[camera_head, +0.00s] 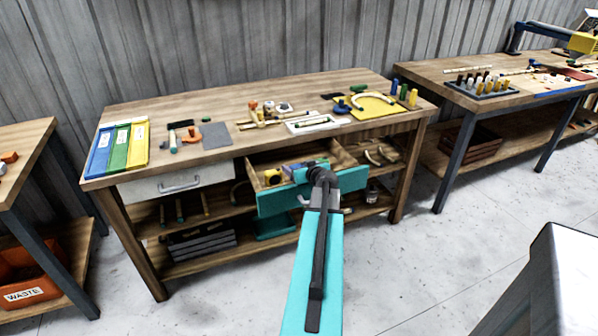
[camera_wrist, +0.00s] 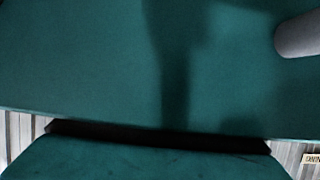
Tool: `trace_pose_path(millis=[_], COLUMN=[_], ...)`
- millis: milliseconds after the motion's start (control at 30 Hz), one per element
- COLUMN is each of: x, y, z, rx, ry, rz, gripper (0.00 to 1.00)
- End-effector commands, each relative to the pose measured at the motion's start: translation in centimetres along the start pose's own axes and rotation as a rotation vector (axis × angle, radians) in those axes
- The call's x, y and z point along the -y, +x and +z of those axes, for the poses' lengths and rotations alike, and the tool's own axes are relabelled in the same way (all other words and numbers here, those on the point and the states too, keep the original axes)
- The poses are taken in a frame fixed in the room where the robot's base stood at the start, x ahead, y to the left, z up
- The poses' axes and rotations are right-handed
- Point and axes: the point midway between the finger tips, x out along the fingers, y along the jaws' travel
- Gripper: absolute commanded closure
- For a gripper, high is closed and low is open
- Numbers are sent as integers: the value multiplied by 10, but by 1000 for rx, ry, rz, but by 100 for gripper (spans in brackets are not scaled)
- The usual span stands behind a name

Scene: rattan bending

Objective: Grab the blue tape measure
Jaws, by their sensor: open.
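A small blue item (camera_head: 290,168), which may be the blue tape measure, lies in the open drawer (camera_head: 340,157) of the middle workbench. It is too small to make out clearly. A yellow rounded item (camera_head: 272,177) lies left of it, and green shows to its right. My gripper (camera_head: 321,176) is open at the drawer's teal front, right of the blue item and apart from it. My arm hides part of the drawer. In the wrist view a teal surface (camera_wrist: 90,60) fills most of the picture, with a grey rounded bar (camera_wrist: 298,36) at upper right; no tape measure shows there.
The workbench top (camera_head: 240,95) above the drawer holds several tools and coloured trays. A closed white drawer (camera_head: 160,186) is at left, and a lower shelf (camera_head: 215,262) holds dark boxes. Another bench (camera_head: 440,72) stands at right. The floor (camera_head: 400,262) in front is clear.

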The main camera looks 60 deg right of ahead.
Motion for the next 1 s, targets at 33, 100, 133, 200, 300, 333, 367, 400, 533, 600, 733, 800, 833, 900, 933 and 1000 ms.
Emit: trace_pose_path(millis=[33,100,133,200,300,333,367,400,533,600,733,800,833,900,933,1000], x=[0,0,0,0,0,0,0,0,0,0,0,-1,-1,-1,-1,-1], y=[0,0,0,0,0,0,0,0,0,0,0,-1,-1,-1,-1,-1], z=[0,0,0,0,0,0,0,0,0,0,0,-1,-1,-1,-1,-1], rx=[0,0,0,0,0,0,0,0,0,0,0,-1,-1,-1,-1,-1], ry=[0,0,0,0,0,0,0,0,0,0,0,1,1,1,1,0], rz=[0,0,0,0,0,0,0,0,0,0,1,1,1,1,1,1], gripper=[23,23,23,23,23,23,23,23,34,45,67,75,75,75,75,75])
